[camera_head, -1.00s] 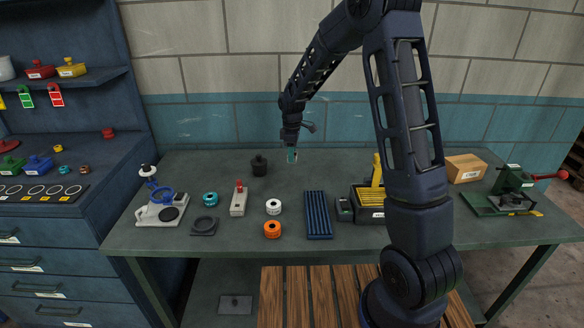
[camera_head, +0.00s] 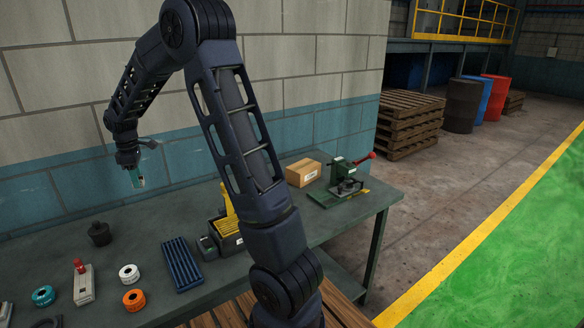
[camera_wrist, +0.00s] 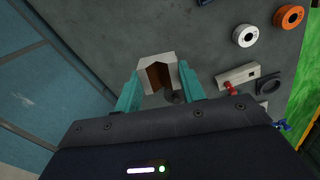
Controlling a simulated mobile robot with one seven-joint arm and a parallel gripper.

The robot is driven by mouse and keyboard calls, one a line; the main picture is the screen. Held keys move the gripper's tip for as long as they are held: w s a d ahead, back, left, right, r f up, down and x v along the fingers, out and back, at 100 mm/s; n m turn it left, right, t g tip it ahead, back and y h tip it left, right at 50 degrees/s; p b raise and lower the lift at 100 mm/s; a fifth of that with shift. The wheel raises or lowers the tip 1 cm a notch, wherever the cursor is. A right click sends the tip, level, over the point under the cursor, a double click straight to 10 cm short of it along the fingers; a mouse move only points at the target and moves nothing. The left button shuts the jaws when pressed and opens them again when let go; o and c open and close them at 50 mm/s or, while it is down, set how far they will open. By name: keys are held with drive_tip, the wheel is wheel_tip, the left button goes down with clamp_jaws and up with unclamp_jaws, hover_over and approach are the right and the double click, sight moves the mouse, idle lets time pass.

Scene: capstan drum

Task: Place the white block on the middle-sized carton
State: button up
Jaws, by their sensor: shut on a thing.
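My gripper (camera_head: 137,178) hangs above the back part of the workbench, in front of the wall. In the wrist view its teal fingers (camera_wrist: 158,92) are closed on the sides of a white block (camera_wrist: 143,68). The block shows a notch with brown inside, and it is held clear of the bench. In the head view the block is too small to make out well. One brown carton (camera_head: 303,173) with a white label stands on the right part of the bench, well to the right of my gripper. No other carton shows, so I cannot compare sizes.
A green press (camera_head: 340,180) with a red handle stands right of the carton. A yellow-filled bin (camera_head: 226,237), a blue ribbed tray (camera_head: 182,264), a black knobbed weight (camera_head: 99,234) and white and orange rings lie on the bench (camera_head: 330,228). Pallets (camera_head: 408,125) stand beyond.

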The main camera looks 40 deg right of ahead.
drive_tip(key=w+d+r+m, duration=0.15)
drive_tip(key=w+d, duration=0.25)
drive_tip(key=d, duration=0.5)
drive_tip(key=w+d+m, duration=0.3)
drive_tip(key=w+d, duration=0.1)
drive_tip(key=d, duration=0.4)
wheel_tip(320, 180, up, 6)
drive_tip(key=f+m, duration=0.1)
drive_tip(key=m, duration=1)
hover_over(304, 165)
drive_tip(key=f, duration=1.8)
drive_tip(key=shift+s+a+f, duration=0.15)
drive_tip(key=shift+a+f, duration=0.1)
drive_tip(key=shift+f, duration=0.1)
drive_tip(key=shift+f, duration=0.1)
drive_tip(key=o, duration=1.2)
drive_tip(key=shift+c, duration=0.2)
